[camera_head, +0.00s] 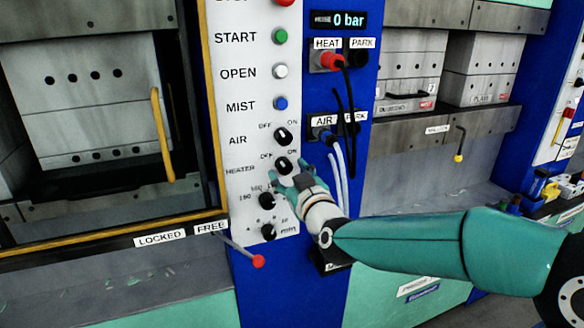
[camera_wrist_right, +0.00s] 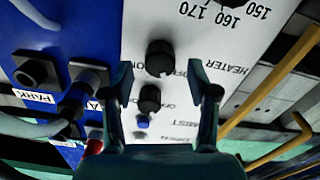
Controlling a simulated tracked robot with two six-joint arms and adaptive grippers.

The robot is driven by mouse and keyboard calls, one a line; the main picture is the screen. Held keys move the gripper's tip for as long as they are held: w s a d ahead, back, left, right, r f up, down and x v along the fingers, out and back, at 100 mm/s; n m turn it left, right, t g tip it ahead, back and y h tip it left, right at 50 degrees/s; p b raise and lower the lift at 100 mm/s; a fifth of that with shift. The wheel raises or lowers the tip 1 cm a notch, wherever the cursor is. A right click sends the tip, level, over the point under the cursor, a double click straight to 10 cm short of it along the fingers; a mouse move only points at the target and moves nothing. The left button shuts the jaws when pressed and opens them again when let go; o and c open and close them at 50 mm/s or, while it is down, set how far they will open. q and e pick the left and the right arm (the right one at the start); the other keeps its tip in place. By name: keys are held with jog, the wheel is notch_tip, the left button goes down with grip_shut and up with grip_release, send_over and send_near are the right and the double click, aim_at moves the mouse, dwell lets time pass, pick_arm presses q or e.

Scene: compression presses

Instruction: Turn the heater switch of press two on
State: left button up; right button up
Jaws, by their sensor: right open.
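The heater switch (camera_head: 284,165) is a round black knob on the white control panel, beside the HEATER label, with OFF and ON marks above it. It also shows in the right wrist view (camera_wrist_right: 159,58). Its exact pointer position is hard to tell. My right gripper (camera_head: 288,174) is open just in front of and slightly below the switch. In the right wrist view its two fingers (camera_wrist_right: 168,82) stand apart, with the knob showing beyond the gap between them. Nothing is held, and I see no contact with the knob. My left gripper is not in view.
The air switch (camera_head: 282,135) sits directly above. The blue MIST button (camera_head: 280,103) is higher up. A temperature dial (camera_head: 267,200) and another knob (camera_head: 269,232) sit below. Hoses (camera_head: 340,170) hang close on the right. A red-tipped lever (camera_head: 258,261) projects at lower left.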

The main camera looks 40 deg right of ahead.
jog(key=shift+w+d, duration=0.1)
jog(key=shift+w, duration=0.35)
